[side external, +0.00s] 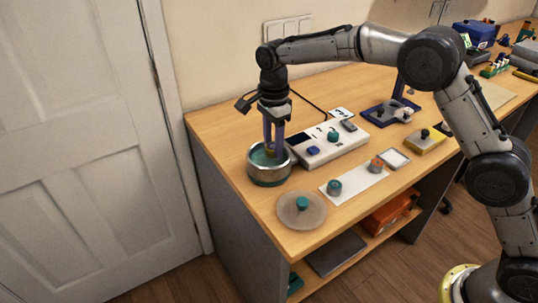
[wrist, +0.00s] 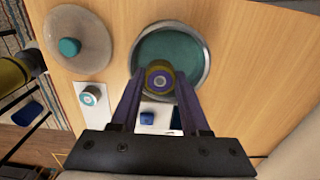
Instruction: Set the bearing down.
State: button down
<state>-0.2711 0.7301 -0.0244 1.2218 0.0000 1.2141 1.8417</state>
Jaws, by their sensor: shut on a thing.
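My gripper (side external: 272,146) points down over the round metal dish (side external: 268,180) at the table's left end. The gripper is shut on the bearing, an olive-yellow ring with a purple-grey centre, seen end-on between the fingertips in the wrist view (wrist: 160,81). In the side view the bearing (side external: 271,153) is a small yellowish patch low between the fingers. The dish has a silver rim and a teal inside, and also shows in the wrist view (wrist: 170,48). The bearing is over the dish's opening, near the rim; I cannot tell whether it touches the dish.
A round translucent lid with a teal knob (side external: 302,210) lies in front of the dish. A white device (side external: 330,142) stands close behind it to the right. A white strip (side external: 354,182) holds a teal-topped and an orange part. A cable runs behind the gripper.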

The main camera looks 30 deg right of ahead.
aim_at(269, 166)
jog(key=shift+w+a+f, duration=0.2)
jog(key=shift+w+f, duration=0.4)
jog(key=shift+f, duration=0.1)
jog(key=shift+w+f, duration=0.1)
jog(key=shift+f, duration=1.45)
jog(key=shift+f, duration=0.2)
jog(key=shift+c, duration=1.9)
grip_release()
jog(key=shift+r, duration=0.1)
notch_tip(269, 166, up, 12)
jog(key=shift+r, duration=0.1)
